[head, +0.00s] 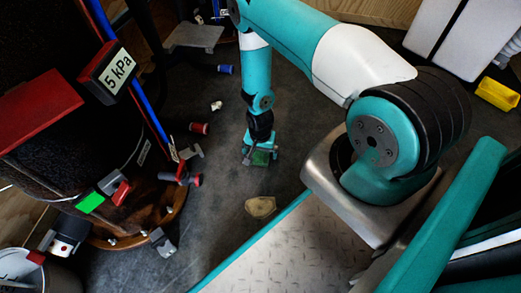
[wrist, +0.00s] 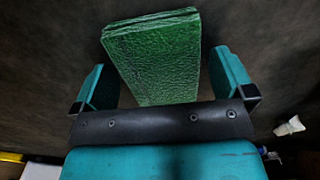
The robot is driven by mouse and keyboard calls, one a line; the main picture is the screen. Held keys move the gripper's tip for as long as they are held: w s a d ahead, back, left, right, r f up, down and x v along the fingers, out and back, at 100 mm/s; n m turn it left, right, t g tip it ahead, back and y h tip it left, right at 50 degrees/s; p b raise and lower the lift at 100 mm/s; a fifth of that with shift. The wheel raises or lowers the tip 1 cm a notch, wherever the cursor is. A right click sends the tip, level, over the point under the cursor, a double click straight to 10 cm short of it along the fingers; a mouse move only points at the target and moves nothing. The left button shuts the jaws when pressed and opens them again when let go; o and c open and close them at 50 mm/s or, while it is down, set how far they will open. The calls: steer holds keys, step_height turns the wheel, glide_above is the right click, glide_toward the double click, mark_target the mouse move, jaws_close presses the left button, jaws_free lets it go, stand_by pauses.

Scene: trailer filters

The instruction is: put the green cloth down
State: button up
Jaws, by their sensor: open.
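The green cloth (wrist: 158,58) is a folded, textured rectangle in the middle of the wrist view. It lies between the two fingers of my gripper (wrist: 165,85), with dark gaps on both sides near the fingertips. The fingers are open. In the head view my gripper (head: 260,152) points down low over the dark floor, with the green cloth (head: 260,158) showing small at its tips. I cannot tell whether the cloth rests fully on the floor.
A beige lump (head: 260,206) lies on the floor near my base. Red spools (head: 199,128), a blue spool (head: 225,69) and a small white piece (head: 216,106) are scattered around. A dark drum with a 5 kPa tag (head: 119,71) stands left. A yellow bin (head: 497,94) sits far right.

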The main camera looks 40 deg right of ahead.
steer(key=w+a+r+n+y+p, duration=0.15)
steer(key=a+r, duration=0.25)
steer(key=r, duration=0.9)
steer(key=w+a+r+n+p, duration=0.1)
steer(key=a+r+n+p, duration=0.25)
steer(key=r, duration=0.85)
steer(key=w+a+r+n+y+p, duration=0.15)
steer(key=a+r, duration=0.25)
steer(key=r, duration=0.9)
steer(key=s+a+r+n, duration=0.3)
steer(key=s+r, duration=0.1)
steer(key=r, duration=0.3)
steer(key=s+a+r+n, duration=0.3)
steer(key=s+a+r, duration=0.1)
steer(key=r, duration=0.3)
steer(key=s+a+r+n+y, duration=0.1)
steer(key=s+r+n, duration=0.4)
steer(key=s, duration=0.7)
steer(key=shift+a+r+p, duration=0.2)
steer(key=shift+r+p, duration=0.15)
steer(key=shift+r, duration=0.5)
steer(key=shift+r, duration=0.1)
